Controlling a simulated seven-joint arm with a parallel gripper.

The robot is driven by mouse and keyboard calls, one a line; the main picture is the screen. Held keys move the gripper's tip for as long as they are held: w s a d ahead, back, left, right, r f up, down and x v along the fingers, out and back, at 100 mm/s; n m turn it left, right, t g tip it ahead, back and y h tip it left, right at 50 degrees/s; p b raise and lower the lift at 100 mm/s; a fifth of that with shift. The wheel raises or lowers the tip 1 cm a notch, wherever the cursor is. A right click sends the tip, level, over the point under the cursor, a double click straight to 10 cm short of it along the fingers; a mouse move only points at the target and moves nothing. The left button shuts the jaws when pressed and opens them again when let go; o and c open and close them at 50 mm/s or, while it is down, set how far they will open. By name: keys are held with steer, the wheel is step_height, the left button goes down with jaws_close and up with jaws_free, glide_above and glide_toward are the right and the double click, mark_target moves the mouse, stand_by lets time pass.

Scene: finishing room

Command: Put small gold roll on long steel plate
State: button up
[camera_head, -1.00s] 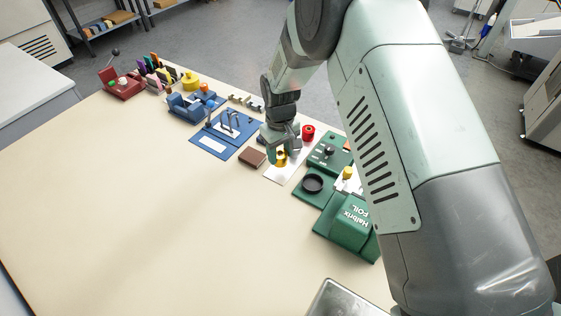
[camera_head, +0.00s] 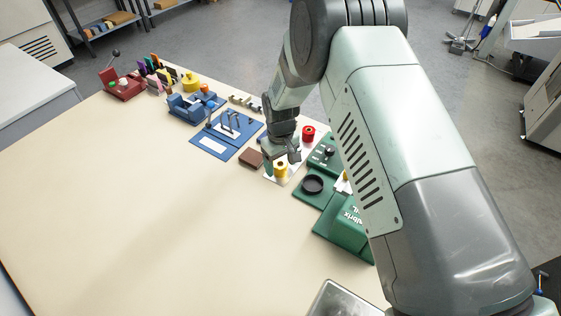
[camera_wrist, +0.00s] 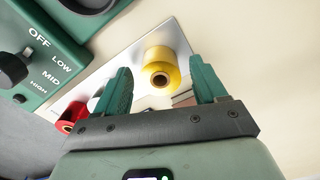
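The gold roll (camera_head: 281,170) stands upright on the near end of the long steel plate (camera_head: 268,176). In the wrist view the gold roll (camera_wrist: 165,62) shows its dark core hole, and the bright plate (camera_wrist: 128,58) lies under it. My gripper (camera_head: 290,155) is just above and behind the roll. In the wrist view my gripper (camera_wrist: 162,75) is open, with a gap between each finger and the roll, and nothing is held.
A red roll (camera_head: 308,132) stands at the plate's far end. The green foil machine (camera_head: 345,228) with its dial panel is to the right. A brown block (camera_head: 251,158) and a blue fixture (camera_head: 222,138) are to the left. The front table surface (camera_head: 150,230) is clear.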

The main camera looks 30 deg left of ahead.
mark_target(280, 163)
step_height(280, 163, up, 12)
steer(key=shift+r, duration=0.15)
stand_by(0.5)
steer(key=shift+r, duration=0.1)
steer(key=w+d+r+m+t, duration=0.1)
steer(key=d+r+m+t, duration=0.35)
steer(key=d+r, duration=2)
steer(key=s+d+r+m, duration=0.2)
steer(key=s+d+m, duration=0.2)
steer(key=s+d, duration=0.4)
steer(key=s+d+r+m+t, duration=0.1)
steer(key=s+d+r+m, duration=0.2)
steer(key=s+d, duration=0.5)
steer(key=shift+s+d+r+m, duration=0.15)
steer(key=shift+s+d+m, duration=0.15)
steer(key=shift+s+m, duration=0.6)
